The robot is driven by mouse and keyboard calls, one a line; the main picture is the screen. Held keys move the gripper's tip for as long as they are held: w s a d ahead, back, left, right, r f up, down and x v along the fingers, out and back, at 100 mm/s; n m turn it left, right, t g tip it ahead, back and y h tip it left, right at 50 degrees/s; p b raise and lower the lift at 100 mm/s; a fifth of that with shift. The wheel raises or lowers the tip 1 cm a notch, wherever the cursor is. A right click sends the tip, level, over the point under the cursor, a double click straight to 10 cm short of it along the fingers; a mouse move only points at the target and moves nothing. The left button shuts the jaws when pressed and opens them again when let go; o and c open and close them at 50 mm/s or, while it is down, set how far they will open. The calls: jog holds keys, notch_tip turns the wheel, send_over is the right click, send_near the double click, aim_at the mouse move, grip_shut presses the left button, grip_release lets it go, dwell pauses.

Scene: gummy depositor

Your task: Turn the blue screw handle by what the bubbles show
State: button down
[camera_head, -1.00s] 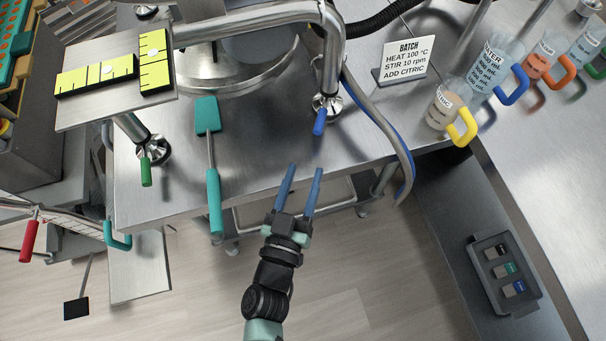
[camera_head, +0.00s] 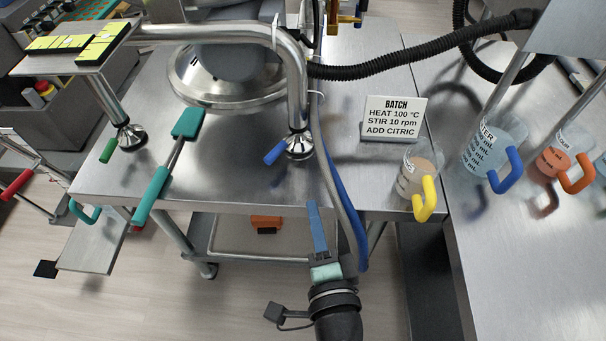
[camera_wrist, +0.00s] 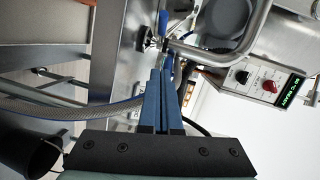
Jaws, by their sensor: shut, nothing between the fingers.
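The blue screw handle (camera_head: 275,154) sticks out to the lower left of a levelling foot under the bent pipe frame. In the wrist view the blue handle (camera_wrist: 167,57) shows just beyond my fingertips. My gripper (camera_head: 313,205) is shut and empty, in front of the table edge, below and right of the handle; it also shows in the wrist view (camera_wrist: 161,73). Two yellow levels, one lengthwise (camera_head: 58,44) and one crosswise (camera_head: 102,44), lie on the plate at upper left. Their bubbles are too small to read now. A green screw handle (camera_head: 107,151) is at left.
A teal-handled spatula (camera_head: 152,195) lies over the table edge. A grey and blue hose (camera_head: 343,205) hangs over the edge right of the handle. The batch sign (camera_head: 393,119) and a yellow-handled jug (camera_head: 410,177) stand at right. Bare table lies around the blue handle.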

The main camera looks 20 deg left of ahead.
aim_at(274, 158)
jog(key=p+x, duration=0.1)
jog(key=x, duration=0.4)
jog(key=p+x, duration=0.1)
jog(key=x, duration=0.3)
jog(key=shift+w+a+r, duration=0.15)
jog(key=shift+w+a, duration=0.05)
jog(key=shift+a, duration=0.3)
jog(key=a, duration=0.2)
jog(key=w+a, duration=0.1)
jog(key=shift+w+f+p, duration=0.1)
jog(key=shift+f+p, duration=0.3)
jog(key=shift+w+a+f, duration=0.1)
jog(key=shift+a+f, duration=0.05)
jog(key=shift+a, duration=0.3)
jog(key=shift+w+a+f, duration=0.1)
jog(key=shift+w+a, duration=0.05)
jog(key=shift+a, duration=0.95)
